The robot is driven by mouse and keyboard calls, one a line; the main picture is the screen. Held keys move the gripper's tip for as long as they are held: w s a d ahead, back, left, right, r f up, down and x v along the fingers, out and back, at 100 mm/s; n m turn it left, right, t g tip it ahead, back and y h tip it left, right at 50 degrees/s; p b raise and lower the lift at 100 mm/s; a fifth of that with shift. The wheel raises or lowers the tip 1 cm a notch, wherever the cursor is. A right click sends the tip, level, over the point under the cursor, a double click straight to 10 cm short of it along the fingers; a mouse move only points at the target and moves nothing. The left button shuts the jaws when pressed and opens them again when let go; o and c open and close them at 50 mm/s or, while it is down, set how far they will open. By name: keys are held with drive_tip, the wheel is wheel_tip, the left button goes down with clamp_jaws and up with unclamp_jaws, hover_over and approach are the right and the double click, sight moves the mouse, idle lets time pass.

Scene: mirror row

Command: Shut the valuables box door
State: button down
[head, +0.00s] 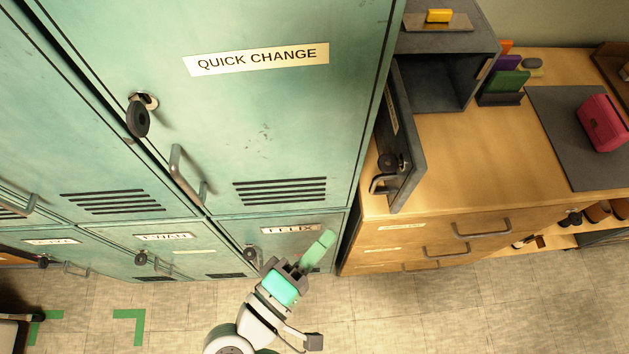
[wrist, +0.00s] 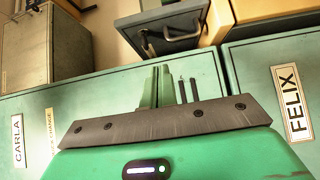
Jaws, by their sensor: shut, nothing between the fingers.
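The valuables box (head: 443,25) is a dark grey metal box on the wooden counter, beside the tall green locker. Its door (head: 408,140) stands wide open, swung out toward the front along the locker's side, with a lock and a bar handle (head: 380,183) near its free edge. The dark inside of the box looks empty. In the wrist view a grey door with a handle (wrist: 182,35), apparently the same one, shows beyond the fingers. My gripper (head: 320,246) is shut and empty, low in front of the FELIX locker, below and left of the door and apart from it.
The green QUICK CHANGE locker (head: 270,120) with a key in its lock stands close left of the open door. The wooden counter (head: 470,150) has drawers with handles below. A yellow item (head: 440,15) lies on the box top. A pink box (head: 603,120) sits on a dark mat.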

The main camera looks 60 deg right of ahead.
approach(400, 182)
drive_tip(key=w+d, duration=0.2)
drive_tip(key=d, duration=0.1)
drive_tip(key=shift+s+d+r, duration=0.1)
drive_tip(key=shift+s+d, duration=1.2)
drive_tip(key=shift+d, duration=0.1)
